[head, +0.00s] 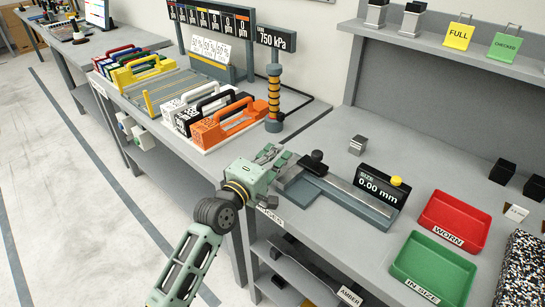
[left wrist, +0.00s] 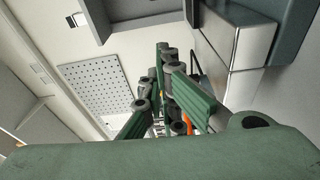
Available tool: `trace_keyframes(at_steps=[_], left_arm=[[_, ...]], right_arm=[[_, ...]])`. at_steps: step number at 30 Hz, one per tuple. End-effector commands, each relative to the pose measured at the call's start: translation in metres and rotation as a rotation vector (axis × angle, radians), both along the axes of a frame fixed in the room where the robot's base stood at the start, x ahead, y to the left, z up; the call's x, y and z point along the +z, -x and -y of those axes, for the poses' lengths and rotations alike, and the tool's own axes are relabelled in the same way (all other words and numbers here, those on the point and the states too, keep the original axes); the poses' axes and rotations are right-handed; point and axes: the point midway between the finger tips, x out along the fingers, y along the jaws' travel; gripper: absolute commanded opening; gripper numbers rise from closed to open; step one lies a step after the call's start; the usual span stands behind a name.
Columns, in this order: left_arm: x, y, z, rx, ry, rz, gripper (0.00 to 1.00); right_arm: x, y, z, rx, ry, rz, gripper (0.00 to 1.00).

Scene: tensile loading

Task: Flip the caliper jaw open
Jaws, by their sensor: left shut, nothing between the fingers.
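The caliper (head: 345,192) lies on the grey bench. It is a grey bar with a dark jaw end at its left, a black knob (head: 317,156), and a display (head: 379,187) reading 0.00 mm with a yellow button (head: 396,181) on top. My left gripper (head: 276,157) is at the caliper's left end, beside the jaw. It is shut with nothing between its fingers. Whether it touches the jaw cannot be told. In the left wrist view the green fingers of my left gripper (left wrist: 165,75) show close together. My right gripper is not in view.
A red WORN tray (head: 455,218) and a green IN SIZE tray (head: 433,268) stand right of the caliper. A small metal block (head: 358,145) stands behind it. Left, a bench carries an orange case (head: 232,124) and a striped column (head: 274,95).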

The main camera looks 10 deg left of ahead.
Motion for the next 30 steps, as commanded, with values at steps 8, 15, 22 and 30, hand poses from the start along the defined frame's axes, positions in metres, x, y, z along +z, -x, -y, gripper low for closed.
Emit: trace_keyframes(at_steps=[8,15,22,30], left_arm=[[0.002,-0.047,0.023,-0.001,-0.001,0.000,0.00],[0.002,-0.028,0.045,-0.001,0.001,-0.002,0.00],[-0.001,-0.020,0.052,-0.001,0.000,-0.001,0.00],[-0.001,-0.020,0.052,0.000,0.000,-0.001,0.00]], right_arm=[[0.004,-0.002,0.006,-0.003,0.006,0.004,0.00],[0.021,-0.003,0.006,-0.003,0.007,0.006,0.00],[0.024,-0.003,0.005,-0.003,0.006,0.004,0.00],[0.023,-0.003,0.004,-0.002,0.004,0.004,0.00]])
